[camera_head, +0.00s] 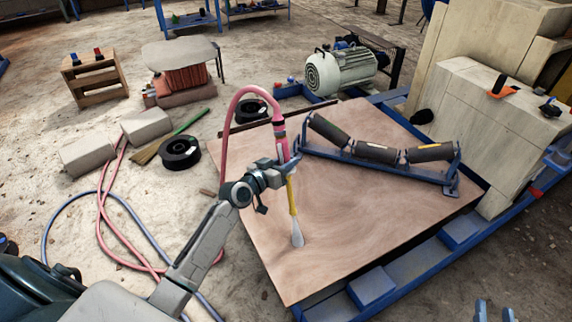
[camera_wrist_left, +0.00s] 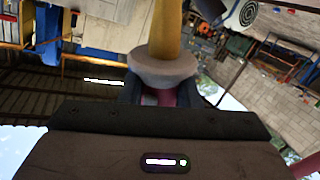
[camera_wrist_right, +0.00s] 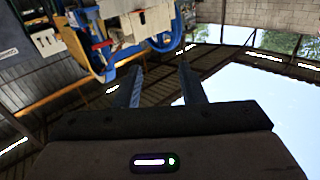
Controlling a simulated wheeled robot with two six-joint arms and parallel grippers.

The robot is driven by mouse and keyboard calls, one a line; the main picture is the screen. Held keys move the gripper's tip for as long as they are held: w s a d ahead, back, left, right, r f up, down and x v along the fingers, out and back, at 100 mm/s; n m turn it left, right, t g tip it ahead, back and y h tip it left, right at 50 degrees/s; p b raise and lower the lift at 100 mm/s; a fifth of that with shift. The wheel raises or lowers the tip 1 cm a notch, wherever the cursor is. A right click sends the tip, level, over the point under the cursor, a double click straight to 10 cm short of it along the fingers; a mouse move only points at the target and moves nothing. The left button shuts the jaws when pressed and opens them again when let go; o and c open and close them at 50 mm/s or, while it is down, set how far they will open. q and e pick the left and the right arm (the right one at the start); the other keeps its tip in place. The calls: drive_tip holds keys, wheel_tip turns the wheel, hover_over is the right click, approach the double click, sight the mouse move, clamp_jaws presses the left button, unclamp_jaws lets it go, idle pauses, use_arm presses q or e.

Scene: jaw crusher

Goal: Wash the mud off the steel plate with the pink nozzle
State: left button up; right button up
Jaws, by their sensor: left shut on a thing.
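The steel plate (camera_head: 350,215) lies flat on a blue frame, its top covered in a brownish film with swirl marks. My left gripper (camera_head: 286,164) is shut on the pink nozzle (camera_head: 280,143) above the plate. The nozzle's yellow lance (camera_head: 292,195) points down, and a pale cone, perhaps spray, shows at its lower end near the plate. The left wrist view shows the yellow lance (camera_wrist_left: 165,30) and a pinkish collar between the fingers. My right gripper (camera_wrist_right: 162,88) is open and empty; its fingertips (camera_head: 495,312) show at the head view's bottom right edge.
A roller frame (camera_head: 375,155) stands on the plate's far right part. Pale blocks (camera_head: 500,125) stand at the right. A pink hose (camera_head: 232,120) arches from the nozzle and loops on the floor at left. A black spool (camera_head: 180,152) and broom lie beyond.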

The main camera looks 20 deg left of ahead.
use_arm(q)
drive_tip(key=shift+w+a+b, duration=0.3)
drive_tip(key=shift+w+a, duration=0.05)
drive_tip(key=shift+a, duration=0.1)
drive_tip(key=shift+w+a+b, duration=0.25)
drive_tip(key=shift+a+b, duration=0.05)
drive_tip(key=shift+w+a+b, duration=0.6)
drive_tip(key=shift+a+b, duration=0.05)
drive_tip(key=shift+a, duration=0.15)
use_arm(e)
wheel_tip(320, 180, up, 13)
drive_tip(key=s+n+t+y, duration=0.1)
drive_tip(key=t, duration=0.7)
drive_tip(key=shift+s+d+r+n+t+y, duration=0.15)
drive_tip(key=shift+s+n+t+y, duration=0.15)
drive_tip(key=shift+n, duration=0.1)
